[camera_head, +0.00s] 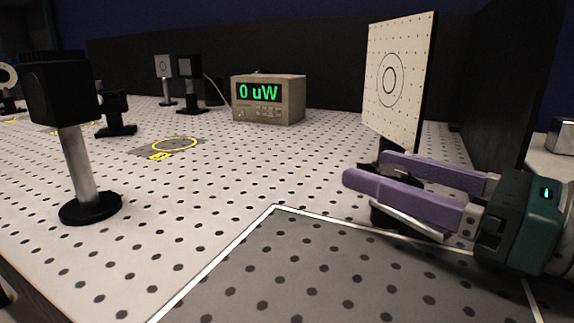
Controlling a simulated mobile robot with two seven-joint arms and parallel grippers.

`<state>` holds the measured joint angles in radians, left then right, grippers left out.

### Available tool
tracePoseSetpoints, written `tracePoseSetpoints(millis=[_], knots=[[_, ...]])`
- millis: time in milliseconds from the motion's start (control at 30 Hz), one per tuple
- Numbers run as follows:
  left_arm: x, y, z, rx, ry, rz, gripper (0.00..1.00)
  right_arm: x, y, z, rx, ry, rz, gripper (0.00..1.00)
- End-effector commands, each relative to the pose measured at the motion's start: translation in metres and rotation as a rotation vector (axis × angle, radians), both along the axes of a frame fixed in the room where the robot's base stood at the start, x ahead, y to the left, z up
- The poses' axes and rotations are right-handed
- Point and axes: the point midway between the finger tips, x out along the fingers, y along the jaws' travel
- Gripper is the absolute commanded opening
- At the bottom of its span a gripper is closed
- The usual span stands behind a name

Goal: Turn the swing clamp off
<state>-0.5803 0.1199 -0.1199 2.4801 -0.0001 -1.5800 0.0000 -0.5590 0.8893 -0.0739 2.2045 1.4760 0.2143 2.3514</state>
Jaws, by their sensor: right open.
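My right gripper (368,168) reaches in from the right, its two purple fingers pointing left and spread apart. A small dark part (392,173), seemingly the swing clamp, shows between the fingers, low in front of the white target plate. A dark round base and a pale flat strip (408,220) show just under the near finger. The fingers hide much of the clamp, so I cannot tell whether they touch it or how its arm is turned. My left gripper is not in view.
The white target plate (397,80) stands upright behind the fingers, with a black panel (492,85) to its right. A meter (268,99) reads "0 uW". A black mount on a post (78,150) stands at left. The white-outlined grey area (290,265) in front is clear.

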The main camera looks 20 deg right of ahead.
Motion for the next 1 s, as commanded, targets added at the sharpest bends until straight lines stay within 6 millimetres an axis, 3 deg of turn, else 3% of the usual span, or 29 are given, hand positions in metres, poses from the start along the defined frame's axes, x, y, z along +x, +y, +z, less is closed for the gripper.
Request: tracePoseSetpoints(millis=[267,667,700,1000], knots=[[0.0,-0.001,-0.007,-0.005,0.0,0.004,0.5,-0.01,-0.005,-0.004,-0.004,0.005,-0.004,0.69],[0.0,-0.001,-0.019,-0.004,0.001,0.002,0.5,-0.049,-0.018,-0.002,-0.001,0.006,0.005,0.69],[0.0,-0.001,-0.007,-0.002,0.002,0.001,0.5,-0.055,-0.022,0.003,-0.002,0.008,-0.005,0.69],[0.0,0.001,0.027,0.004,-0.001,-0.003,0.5,-0.085,-0.035,0.005,-0.001,0.001,-0.006,0.69]])
